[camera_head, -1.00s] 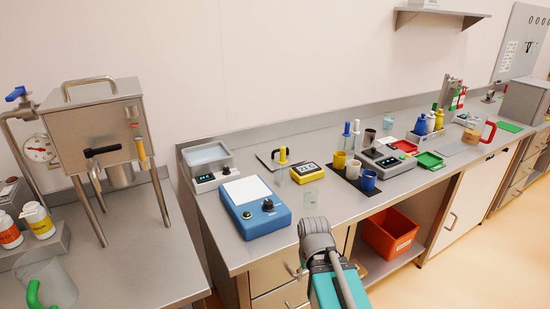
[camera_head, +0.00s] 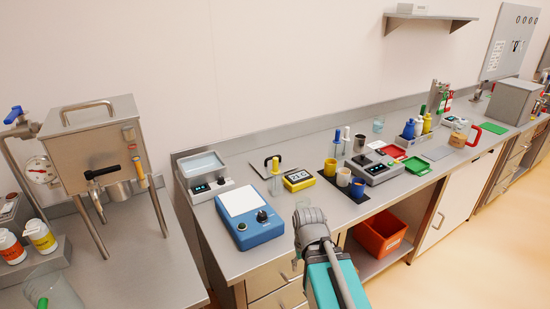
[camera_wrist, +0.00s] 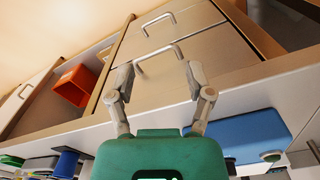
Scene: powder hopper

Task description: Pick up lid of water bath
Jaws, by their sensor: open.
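The water bath (camera_head: 203,180) stands at the left end of the long bench in the head view. Its top is open, showing pale blue water. A flat grey metal lid with a dark, arched handle (camera_head: 271,160) lies on the bench to its right, near the wall, partly behind a glass with a yellow-topped stick. My gripper (camera_wrist: 157,74) shows in the wrist view with its two fingers spread and nothing between them. It faces the drawer fronts below the bench edge, away from the lid. In the head view my arm reaches up from the bottom, and its fingers cannot be made out.
A blue hotplate (camera_head: 248,215) sits in front of the water bath; it also shows in the wrist view (camera_wrist: 248,135). A yellow timer (camera_head: 298,180) stands right of the lid. Cups on a black mat (camera_head: 372,192) lie further right. A steel hopper (camera_head: 95,140) stands on the left bench.

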